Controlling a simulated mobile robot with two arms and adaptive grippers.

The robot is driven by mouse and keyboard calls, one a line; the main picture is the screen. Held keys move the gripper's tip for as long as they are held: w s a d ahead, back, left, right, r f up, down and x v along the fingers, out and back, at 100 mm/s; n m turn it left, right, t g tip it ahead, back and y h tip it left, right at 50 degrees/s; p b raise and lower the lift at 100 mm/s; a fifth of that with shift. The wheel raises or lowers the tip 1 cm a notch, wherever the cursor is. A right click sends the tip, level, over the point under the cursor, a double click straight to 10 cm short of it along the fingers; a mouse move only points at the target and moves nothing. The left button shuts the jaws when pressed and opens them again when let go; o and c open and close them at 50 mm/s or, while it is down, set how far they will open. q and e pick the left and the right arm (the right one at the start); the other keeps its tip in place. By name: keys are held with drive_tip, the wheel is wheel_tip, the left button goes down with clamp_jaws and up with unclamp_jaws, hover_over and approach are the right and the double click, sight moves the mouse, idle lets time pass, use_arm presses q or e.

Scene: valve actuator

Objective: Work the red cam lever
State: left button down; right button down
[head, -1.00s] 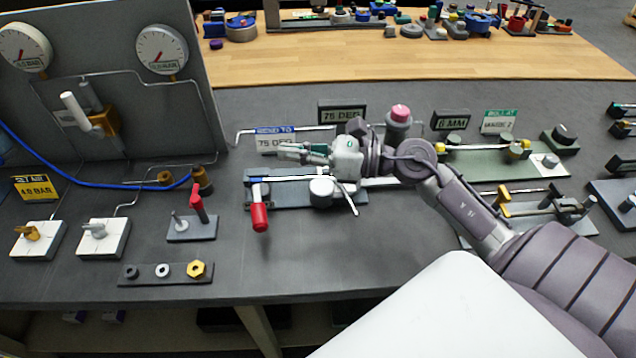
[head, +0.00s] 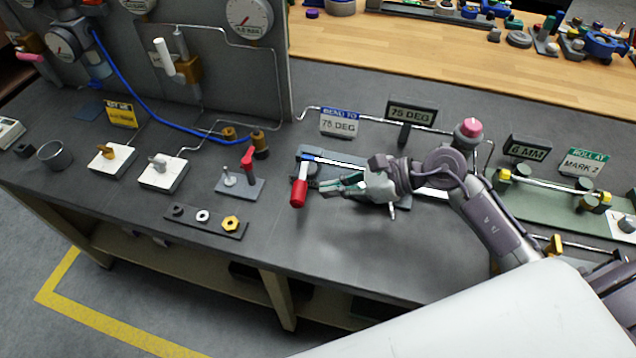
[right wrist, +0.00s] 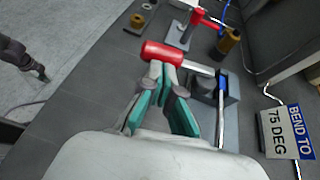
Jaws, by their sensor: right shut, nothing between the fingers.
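A small red lever (head: 248,159) stands on a grey plate (head: 240,188) with a silver pin, left of centre in the head view; it also shows at the top of the right wrist view (right wrist: 203,20). A second lever has a red cylindrical grip (head: 299,191) and belongs to the bending fixture; its grip shows large in the right wrist view (right wrist: 163,53). My right gripper (head: 326,189) is shut and empty, its fingertips close to this grip; I cannot tell whether they touch it. A dark arm end, apparently my left gripper (right wrist: 40,73), is at the wrist view's left edge.
A bolt-hole strip with a brass nut (head: 231,223) lies at the bench front. Two white-based valves (head: 163,172) and a blue hose (head: 140,107) are at left. A "75 DEG" sign (head: 339,123) stands behind the bending fixture.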

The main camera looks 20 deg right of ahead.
sight(305, 194)
drive_tip(key=shift+p+x, duration=0.45)
drive_tip(key=shift+x, duration=1.3)
drive_tip(key=shift+w+a+f+b, duration=0.15)
drive_tip(key=shift+a+f+b, duration=0.15)
drive_tip(key=shift+a+b, duration=0.3)
drive_tip(key=shift+a+r, duration=0.1)
